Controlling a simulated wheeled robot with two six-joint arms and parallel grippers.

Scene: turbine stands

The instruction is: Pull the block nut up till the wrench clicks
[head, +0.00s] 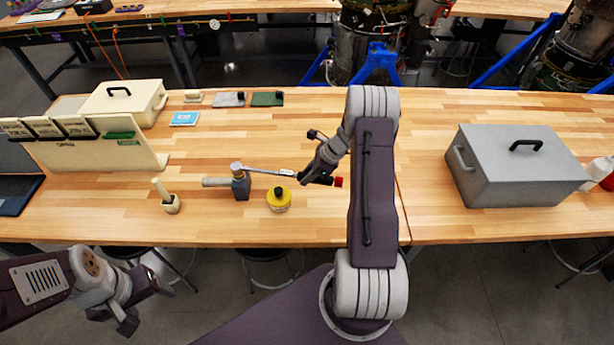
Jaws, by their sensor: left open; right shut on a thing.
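A dark grey block (241,188) stands on the wooden table left of centre, with a light round piece on top and a grey cylinder sticking out to its left. The wrench (265,171) has its head at the top of this block, and its silver shaft runs right to a black handle with a red end. My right gripper (308,178) is shut on the wrench by the handle. Whether the wrench head sits fully on the nut is too small to tell. My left gripper (137,309) is open and empty, below the table's front edge at lower left.
A yellow-topped round container (279,199) stands just below the wrench shaft. A small cream holder (170,202) is left of the block. A grey lidded box (518,166) is at right, and a cream box (123,102) at back left.

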